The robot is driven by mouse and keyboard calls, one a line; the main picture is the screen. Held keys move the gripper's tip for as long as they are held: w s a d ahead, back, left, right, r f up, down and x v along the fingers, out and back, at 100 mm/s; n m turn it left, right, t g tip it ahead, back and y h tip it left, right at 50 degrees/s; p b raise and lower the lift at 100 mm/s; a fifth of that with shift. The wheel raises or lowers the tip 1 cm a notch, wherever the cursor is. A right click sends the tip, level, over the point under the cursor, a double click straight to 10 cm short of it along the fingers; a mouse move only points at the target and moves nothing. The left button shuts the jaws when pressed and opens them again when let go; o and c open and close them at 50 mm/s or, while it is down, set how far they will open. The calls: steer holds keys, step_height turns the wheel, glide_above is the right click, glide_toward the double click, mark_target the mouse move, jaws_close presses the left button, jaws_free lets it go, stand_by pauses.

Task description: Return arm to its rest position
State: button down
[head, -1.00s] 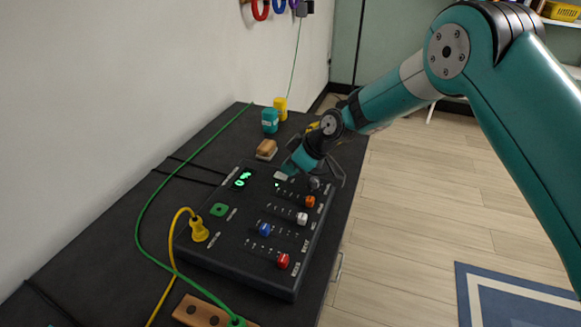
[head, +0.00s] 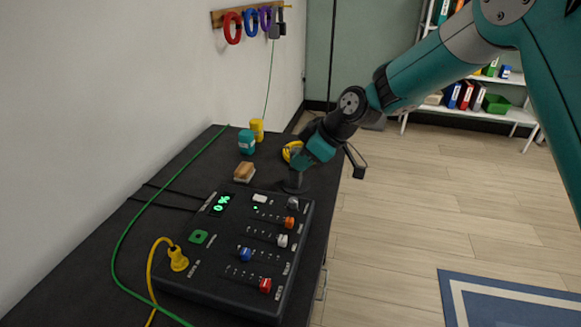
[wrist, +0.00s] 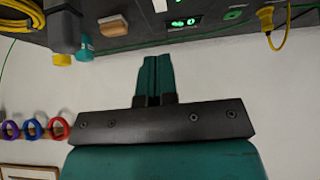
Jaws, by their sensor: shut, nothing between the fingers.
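My gripper (wrist: 158,80) is shut and empty in the wrist view, its two teal fingers together in front of the pale wall. In the head view my gripper (head: 297,180) is near the far right edge of the control box (head: 215,262), partly hidden by my own wrist. I cannot tell from the head view how high it is above the bench. The box carries orange, white, blue and red slider knobs and a lit green display (head: 220,204), which also shows at the top of the wrist view (wrist: 184,22).
A yellow plug (head: 178,260) sits in the box. Coloured rings (head: 232,28) hang on the wall. Open floor lies right.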

steer(key=shift+r, duration=0.1)
steer(key=s+d+r+m+p, duration=0.1)
steer(key=s+r+m+p, duration=0.1)
steer(key=s+r, duration=0.6)
steer(key=s+d+r+m+g+h+p, duration=0.1)
steer(key=s+d+r+m, duration=0.1)
steer(key=s, duration=1)
steer(key=s+d+r+m+g+h+p, duration=0.1)
steer(key=s+d+r, duration=0.4)
steer(key=s, duration=0.8)
steer(key=shift+d+r+m+g+h+p, duration=0.25)
steer(key=shift+r+m+h+p, duration=0.4)
steer(key=shift+m, duration=0.35)
steer(key=shift+a, duration=0.2)
